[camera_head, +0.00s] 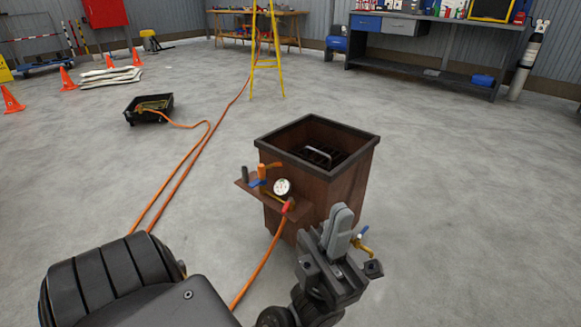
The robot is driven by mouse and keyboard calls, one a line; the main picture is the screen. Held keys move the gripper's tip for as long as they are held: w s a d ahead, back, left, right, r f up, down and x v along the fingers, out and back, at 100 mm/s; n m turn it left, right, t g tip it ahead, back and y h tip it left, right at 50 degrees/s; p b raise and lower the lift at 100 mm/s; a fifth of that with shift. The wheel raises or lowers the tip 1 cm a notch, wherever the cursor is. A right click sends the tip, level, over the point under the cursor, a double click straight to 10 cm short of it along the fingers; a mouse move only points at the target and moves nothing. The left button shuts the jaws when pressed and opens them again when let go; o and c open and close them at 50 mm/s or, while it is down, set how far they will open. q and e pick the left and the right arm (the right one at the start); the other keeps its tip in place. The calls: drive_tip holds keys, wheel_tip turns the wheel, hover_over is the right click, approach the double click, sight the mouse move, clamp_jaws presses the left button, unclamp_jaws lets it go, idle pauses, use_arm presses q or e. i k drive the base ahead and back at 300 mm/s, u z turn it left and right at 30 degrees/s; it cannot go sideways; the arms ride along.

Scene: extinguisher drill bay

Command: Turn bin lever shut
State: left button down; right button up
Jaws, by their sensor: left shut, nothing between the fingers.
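A rusty brown bin (348,190) with a dark rim stands on the floor at the centre. A brass valve (362,247) with a small blue lever (361,233) shows low at its right front, just right of my gripper. A second blue lever (257,183) is on the bin's side shelf (285,208), beside a round gauge (282,187). My left gripper (342,208) points up in front of the bin, its grey fingers shut and empty. The fingers hide part of the bin's front; I cannot tell whether they touch the valve. My right gripper is out of view.
An orange hose (262,262) runs from the shelf down to the floor, and more hose (185,155) leads to a black tray (150,108). A yellow ladder (266,67) and a workbench (420,82) stand behind. The floor right of the bin is clear.

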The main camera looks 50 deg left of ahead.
sight(286, 207)
drive_tip(key=z, duration=0.8)
drive_tip(key=k, duration=1.1)
drive_tip(key=z, duration=0.9)
drive_tip(key=i, duration=1.6)
drive_tip(key=u, duration=1.25)
drive_tip(key=i, duration=0.9)
drive_tip(key=u, duration=1.4)
drive_tip(key=i, duration=0.4)
drive_tip(key=u, duration=0.4)
